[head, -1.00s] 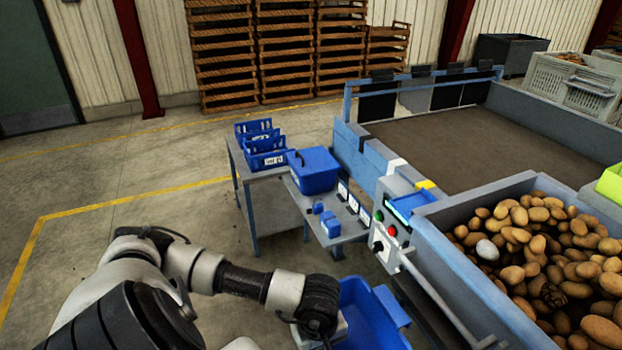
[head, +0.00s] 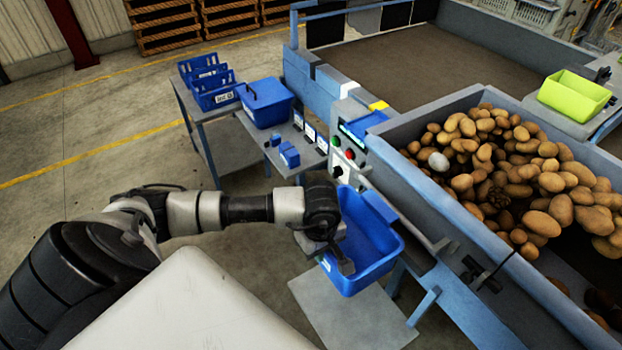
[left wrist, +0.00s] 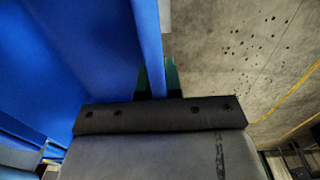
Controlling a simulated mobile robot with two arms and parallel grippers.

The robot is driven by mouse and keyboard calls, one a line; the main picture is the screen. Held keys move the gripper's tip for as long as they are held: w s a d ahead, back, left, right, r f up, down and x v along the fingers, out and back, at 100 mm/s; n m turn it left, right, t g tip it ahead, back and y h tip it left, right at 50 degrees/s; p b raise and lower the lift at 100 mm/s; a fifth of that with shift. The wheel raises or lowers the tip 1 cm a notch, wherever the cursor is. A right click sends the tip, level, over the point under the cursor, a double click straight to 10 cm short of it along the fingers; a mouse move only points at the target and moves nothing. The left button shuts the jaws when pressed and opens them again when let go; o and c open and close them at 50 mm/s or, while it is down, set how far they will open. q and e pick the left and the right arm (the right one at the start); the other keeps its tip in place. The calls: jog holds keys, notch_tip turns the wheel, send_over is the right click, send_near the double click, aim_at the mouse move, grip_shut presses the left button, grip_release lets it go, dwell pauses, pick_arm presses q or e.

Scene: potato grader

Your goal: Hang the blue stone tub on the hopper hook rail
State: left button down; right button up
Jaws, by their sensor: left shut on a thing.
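The blue stone tub (head: 372,268) hangs in the air, open side up, close beside the hopper's (head: 440,195) near-left wall. My left gripper (head: 338,256) is shut on the tub's left wall. In the left wrist view the green-tipped fingers (left wrist: 158,80) sit on both sides of the blue tub wall (left wrist: 148,45). A pale rail (head: 408,218) runs along the hopper's outer side, right of the tub. The tub's right rim looks near it, but I cannot tell whether they touch. Hooks are not clearly seen. My right gripper is not in view.
A grey plate (head: 350,312) lies below the tub. A control panel (head: 348,150) with buttons stands behind it. A side table holds a lidded blue box (head: 266,102) and blue crates (head: 212,88). Potatoes (head: 500,165) fill the hopper. Floor at the left is clear.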

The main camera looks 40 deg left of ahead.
aim_at(339, 247)
pick_arm(q)
jog(key=shift+w+d, duration=0.3)
jog(key=shift+w, duration=0.55)
jog(key=shift+w+d, duration=0.3)
jog(key=shift+w, duration=0.5)
jog(key=shift+w+d, duration=0.2)
jog(key=shift+w, duration=0.3)
jog(key=shift+w+d, duration=0.15)
jog(key=shift+w, duration=0.3)
notch_tip(339, 247, down, 3)
jog(key=b, duration=0.4)
jog(key=shift+s+f, duration=0.1)
jog(key=shift+f, duration=0.05)
jog(key=c, duration=1.2)
grip_release()
